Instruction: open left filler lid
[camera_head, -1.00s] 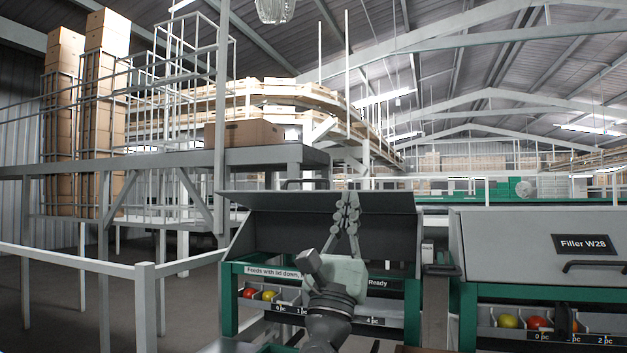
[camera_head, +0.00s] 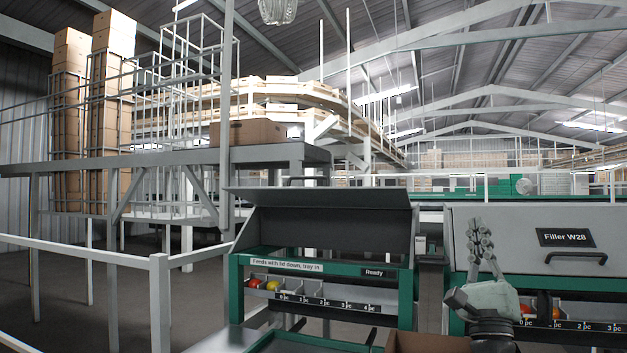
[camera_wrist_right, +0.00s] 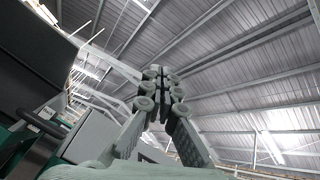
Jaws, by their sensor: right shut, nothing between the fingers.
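The left filler has its grey lid (camera_head: 320,220) standing raised and tilted back, with the dark inner side showing. Its handle (camera_head: 309,181) shows at the top edge. Below the lid are a green frame (camera_head: 236,290), a "Ready" display and a rail marked in pc with red and yellow tomatoes (camera_head: 262,284). My right gripper (camera_head: 477,225) points up in front of the right filler's closed lid (camera_head: 520,262), right of the left filler. Its fingers are shut and empty, also in the right wrist view (camera_wrist_right: 160,75). My left gripper is not in view.
The right filler, labelled Filler W28 (camera_head: 567,238), has a black handle (camera_head: 575,258). A cardboard box (camera_head: 428,342) sits low in front, between the fillers. A grey railing (camera_head: 160,300) runs at left, below a raised platform with stacked boxes (camera_head: 110,100).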

